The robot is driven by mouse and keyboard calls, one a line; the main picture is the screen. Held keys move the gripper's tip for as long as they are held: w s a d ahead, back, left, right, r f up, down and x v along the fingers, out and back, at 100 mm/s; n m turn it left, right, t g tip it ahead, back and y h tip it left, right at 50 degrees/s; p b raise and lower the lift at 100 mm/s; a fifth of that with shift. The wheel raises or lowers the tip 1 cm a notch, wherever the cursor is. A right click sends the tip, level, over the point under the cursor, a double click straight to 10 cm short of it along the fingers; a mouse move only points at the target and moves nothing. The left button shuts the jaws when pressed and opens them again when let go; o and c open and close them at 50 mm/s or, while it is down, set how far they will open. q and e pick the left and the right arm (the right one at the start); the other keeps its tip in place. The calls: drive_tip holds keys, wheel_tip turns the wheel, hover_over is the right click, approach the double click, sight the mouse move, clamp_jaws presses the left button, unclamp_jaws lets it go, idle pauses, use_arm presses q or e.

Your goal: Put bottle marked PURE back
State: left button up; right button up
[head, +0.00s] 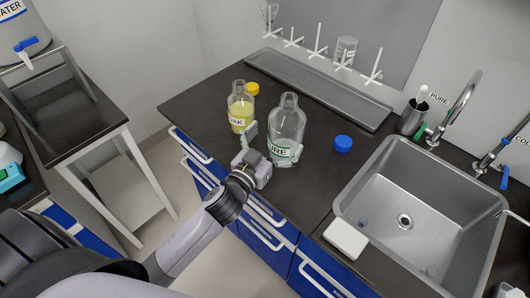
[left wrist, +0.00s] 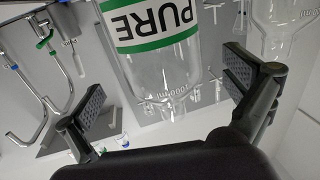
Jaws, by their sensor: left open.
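The clear bottle marked PURE (head: 287,122) stands upright on the dark counter, without a cap, and looks empty. Its green-edged white label faces my arm. My left gripper (head: 273,142) is open at the bottle, one finger on each side. In the left wrist view the PURE bottle (left wrist: 158,68) appears upside down between the spread fingers (left wrist: 165,97), with gaps showing beside it. A blue cap (head: 343,144) lies on the counter to the right of the bottle. My right gripper is not in view.
A bottle with yellow liquid (head: 241,107) stands close to the left, near a yellow cap (head: 253,88). Behind is a grey tray (head: 320,91) below a rack of white pegs (head: 317,42). A sink (head: 385,205) is at the right.

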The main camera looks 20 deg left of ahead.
use_arm(q)
drive_tip(key=s+b, duration=0.1)
drive_tip(key=s, duration=0.5)
drive_tip(key=shift+s+a, duration=0.15)
drive_tip(key=shift+a, duration=0.3)
